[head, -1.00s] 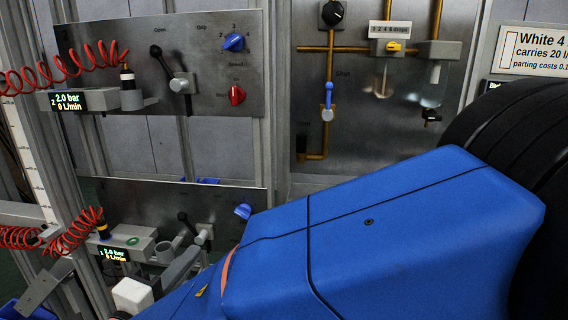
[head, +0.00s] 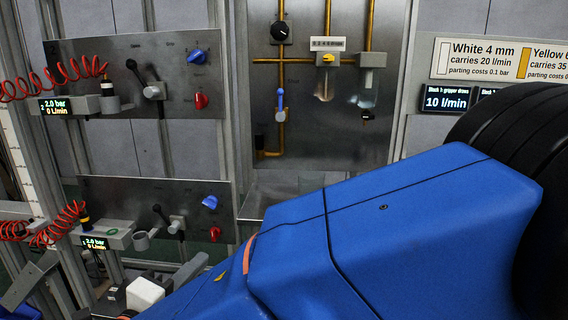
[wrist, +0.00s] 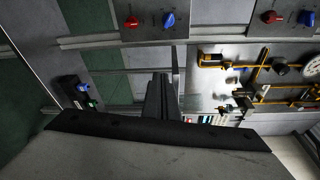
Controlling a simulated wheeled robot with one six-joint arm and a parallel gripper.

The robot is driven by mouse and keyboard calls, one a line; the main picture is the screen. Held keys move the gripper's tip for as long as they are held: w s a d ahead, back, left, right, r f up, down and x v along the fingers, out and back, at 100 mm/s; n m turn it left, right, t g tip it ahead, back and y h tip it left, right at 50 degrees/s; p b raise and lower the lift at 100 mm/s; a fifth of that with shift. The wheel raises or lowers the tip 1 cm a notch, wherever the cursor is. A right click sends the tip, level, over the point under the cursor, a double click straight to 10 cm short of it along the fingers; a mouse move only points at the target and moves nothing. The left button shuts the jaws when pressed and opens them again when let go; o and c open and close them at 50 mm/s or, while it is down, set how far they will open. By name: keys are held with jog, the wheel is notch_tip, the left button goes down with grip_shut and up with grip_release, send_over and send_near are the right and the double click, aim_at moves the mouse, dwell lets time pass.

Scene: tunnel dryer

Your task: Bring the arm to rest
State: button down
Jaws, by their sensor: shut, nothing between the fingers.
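My gripper (wrist: 161,97) shows in the wrist view as dark fingers closed together, pointing away past the dark edge of my wrist. Nothing is held between them. In the head view my blue arm fills the lower right and hides what lies behind it; the gripper is not visible there. The fingers appear apart from the panels in the wrist view.
An upper panel (head: 130,101) and a lower panel (head: 118,192) carry levers and blue and red knobs. A pipe panel (head: 336,130) stands mid-picture. Red coiled hoses (head: 62,82) hang left. A sign (head: 482,62) and a "10 l/min" display (head: 447,99) are at right.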

jog(key=w+d+f+m+g+h, duration=0.1)
jog(key=w+d+m+g, duration=0.15)
jog(key=d+m, duration=0.5)
jog(key=w+d+f+m+g+h, duration=0.15)
jog(key=d+m+g, duration=0.25)
jog(key=d, duration=0.7)
jog(key=w+d+f+m+g, duration=0.25)
jog(key=d+m, duration=0.25)
jog(key=d, duration=0.5)
jog(key=s+d+f+m+g+y, duration=0.1)
jog(key=s+d+m, duration=0.3)
jog(key=m, duration=0.6)
jog(key=s+d+f+m+y, duration=0.2)
jog(key=s+d+m+y, duration=0.2)
jog(key=d+m, duration=0.3)
jog(key=s+d+f+m+g+y, duration=0.1)
jog(key=s+d+m, duration=0.4)
jog(key=m, duration=1)
jog(key=shift+s+d+f+g+y, duration=0.15)
jog(key=shift+d+f+g+y, duration=0.15)
jog(key=shift+d+f+y, duration=0.35)
jog(key=shift+d+r, duration=0.1)
